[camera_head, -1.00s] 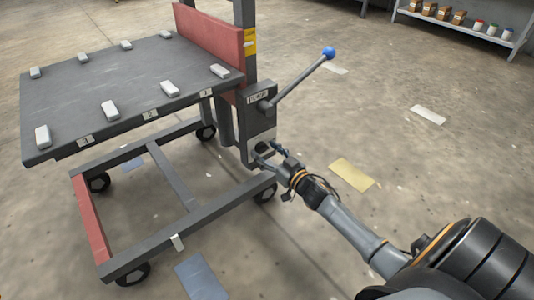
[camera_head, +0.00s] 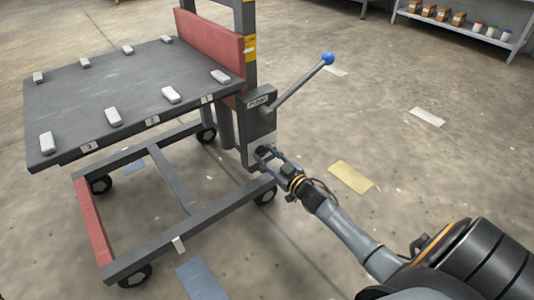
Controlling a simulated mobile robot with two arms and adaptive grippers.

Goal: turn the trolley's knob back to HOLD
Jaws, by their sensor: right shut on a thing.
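The trolley (camera_head: 120,88) has a dark platform with numbered tags and several light blocks on it. A grey box (camera_head: 259,122) on its post carries a label that seems to read PUMP, and a lever (camera_head: 300,84) with a blue ball end rises from it to the right. The knob is low on the post, mostly hidden by my right gripper (camera_head: 263,153), which is shut on it. The knob's pointer and the HOLD mark cannot be made out. My left gripper is not in view.
A shelf (camera_head: 470,30) with boxes and jars stands at the back right. The trolley's lower frame (camera_head: 200,222) and wheels lie left of my right arm. Flat yellow (camera_head: 351,177) and white (camera_head: 427,116) patches lie on the otherwise clear floor to the right.

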